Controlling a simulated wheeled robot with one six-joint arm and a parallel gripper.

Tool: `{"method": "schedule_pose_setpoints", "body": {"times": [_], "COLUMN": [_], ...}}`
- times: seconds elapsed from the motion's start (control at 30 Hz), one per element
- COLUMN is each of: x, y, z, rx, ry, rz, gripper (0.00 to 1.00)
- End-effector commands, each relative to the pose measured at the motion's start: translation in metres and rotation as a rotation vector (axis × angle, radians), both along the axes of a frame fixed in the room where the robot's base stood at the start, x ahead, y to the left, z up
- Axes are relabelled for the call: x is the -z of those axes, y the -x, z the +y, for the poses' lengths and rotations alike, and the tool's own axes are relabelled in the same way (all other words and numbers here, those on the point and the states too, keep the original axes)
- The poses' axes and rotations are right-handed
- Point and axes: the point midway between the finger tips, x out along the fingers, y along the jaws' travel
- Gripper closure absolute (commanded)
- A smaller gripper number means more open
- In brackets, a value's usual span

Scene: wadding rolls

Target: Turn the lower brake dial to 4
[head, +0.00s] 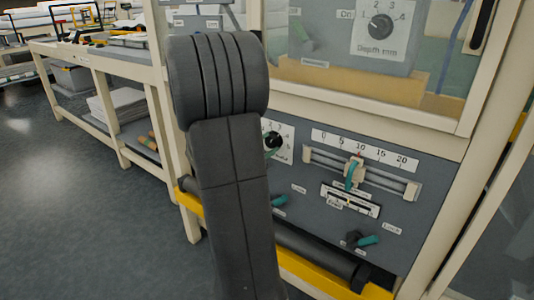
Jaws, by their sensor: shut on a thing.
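A black dial (273,140) on a white plate (286,130) sits on the lower grey panel, just right of my dark arm. My arm covers its left side. Numbers show on the plate, but its label is partly hidden and where the dial points is too small to read surely. My gripper is not in view; my arm's dark links fill the middle left and hide what lies behind them.
Above, a "Depth mm" dial (381,27) sits behind a cream frame (370,108). Right of the lower dial are a slider (355,170) on a 0–20 scale and a teal-handled "Lock" lever (368,240). A yellow rail (300,275) runs below. Floor at left is clear.

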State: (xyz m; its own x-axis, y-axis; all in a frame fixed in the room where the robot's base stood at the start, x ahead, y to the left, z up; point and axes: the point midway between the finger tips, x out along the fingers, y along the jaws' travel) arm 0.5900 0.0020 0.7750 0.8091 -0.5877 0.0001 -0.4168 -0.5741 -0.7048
Motion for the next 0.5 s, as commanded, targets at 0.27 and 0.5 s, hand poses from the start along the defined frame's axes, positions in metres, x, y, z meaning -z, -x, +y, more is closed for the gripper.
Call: {"method": "schedule_pose_setpoints", "body": {"times": [0.27, 0.5], "x": [0.0039, 0.0026], "y": [0.0002, 0.0000], "z": [-0.0003, -0.0002], "rx": [0.001, 0.001], "ry": [-0.186, -0.293], "rz": [-0.135, -0.212], "gripper": [0.86, 0.86]}}
